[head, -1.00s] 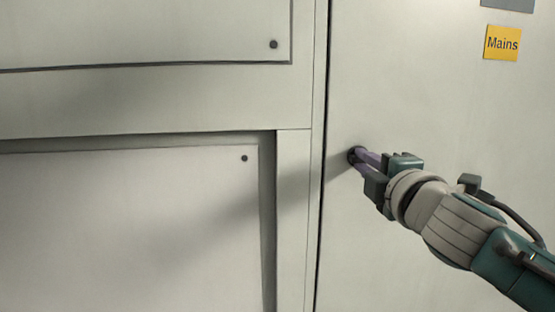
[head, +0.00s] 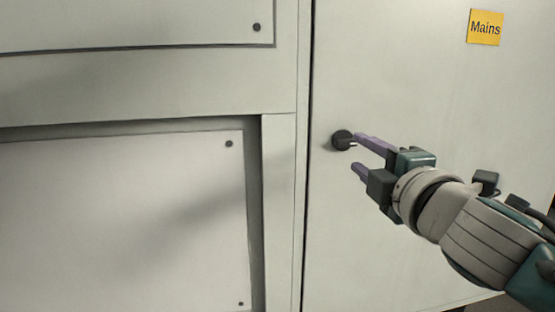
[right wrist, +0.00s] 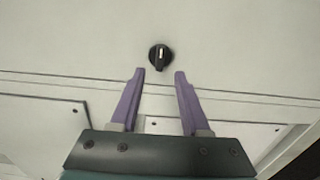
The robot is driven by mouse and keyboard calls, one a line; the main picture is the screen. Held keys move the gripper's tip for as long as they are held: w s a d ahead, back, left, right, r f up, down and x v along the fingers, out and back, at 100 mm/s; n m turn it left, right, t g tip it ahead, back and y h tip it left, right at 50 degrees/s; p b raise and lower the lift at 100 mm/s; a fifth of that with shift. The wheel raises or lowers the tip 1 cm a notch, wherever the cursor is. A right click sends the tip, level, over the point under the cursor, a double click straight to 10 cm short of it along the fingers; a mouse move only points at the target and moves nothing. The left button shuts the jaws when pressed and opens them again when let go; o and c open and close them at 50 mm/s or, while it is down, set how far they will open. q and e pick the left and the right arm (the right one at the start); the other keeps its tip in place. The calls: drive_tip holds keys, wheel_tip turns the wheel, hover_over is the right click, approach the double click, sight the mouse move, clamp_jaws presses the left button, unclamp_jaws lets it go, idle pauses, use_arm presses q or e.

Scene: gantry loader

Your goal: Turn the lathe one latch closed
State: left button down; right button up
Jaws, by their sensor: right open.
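The latch is a small round black knob (head: 342,140) on the pale cabinet door, close to the door's left edge in the head view. In the right wrist view the knob (right wrist: 160,56) shows a light bar across its middle, running nearly up and down in that picture. My right gripper (head: 357,152) is open and empty, just right of and below the knob in the head view. In the right wrist view its two purple fingers (right wrist: 159,73) are spread apart and the knob lies beyond their tips, not between them. My left gripper is not in view.
The cabinet door (head: 400,70) bears a yellow "Mains" label (head: 485,28) at upper right. Left of the door seam are flat pale panels (head: 120,210) with small dark screws. The space in front of the door around the knob is clear.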

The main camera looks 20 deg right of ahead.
drive_tip(key=v, duration=0.4)
drive_tip(key=shift+s+a, duration=0.1)
drive_tip(key=shift+s, duration=0.3)
